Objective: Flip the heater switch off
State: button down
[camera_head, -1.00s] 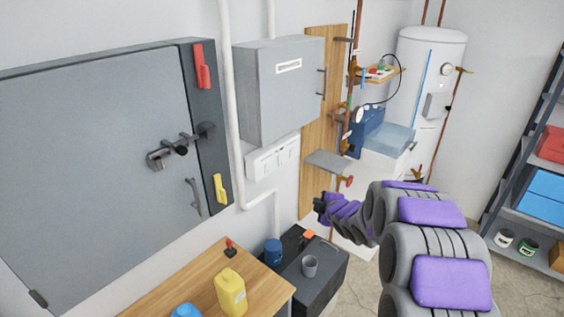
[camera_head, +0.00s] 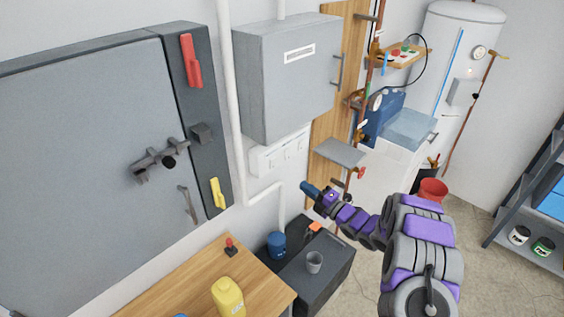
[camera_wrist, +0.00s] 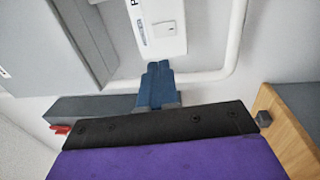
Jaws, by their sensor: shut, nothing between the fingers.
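A white switch panel (camera_head: 279,154) with several rocker switches is on the wall under a grey box. Which one is the heater switch cannot be read. The panel also shows in the wrist view (camera_wrist: 147,42), where one switch (camera_wrist: 164,27) and part of a label are visible. The rest of the panel is cut off at the top edge. My gripper (camera_head: 307,187) is below and to the right of the panel in the head view. In the wrist view my blue fingers (camera_wrist: 158,70) are shut and empty, their tips close to the panel's near edge. Contact cannot be told.
A grey wall box (camera_head: 287,85) hangs above the panel. A white pipe (camera_head: 231,110) runs down beside it and bends below it. A grey shelf (camera_head: 340,152) juts out to the right. A wooden table (camera_head: 190,285) and a dark cabinet (camera_head: 325,275) stand below.

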jog(key=shift+d, duration=0.15)
jog(key=b, duration=0.1)
send_near(273, 162)
jog(key=x, duration=0.6)
jog(key=shift+w+a+f, duration=0.2)
jog(key=shift+w, duration=0.2)
jog(key=shift+a, duration=0.1)
jog(key=shift+r, duration=0.1)
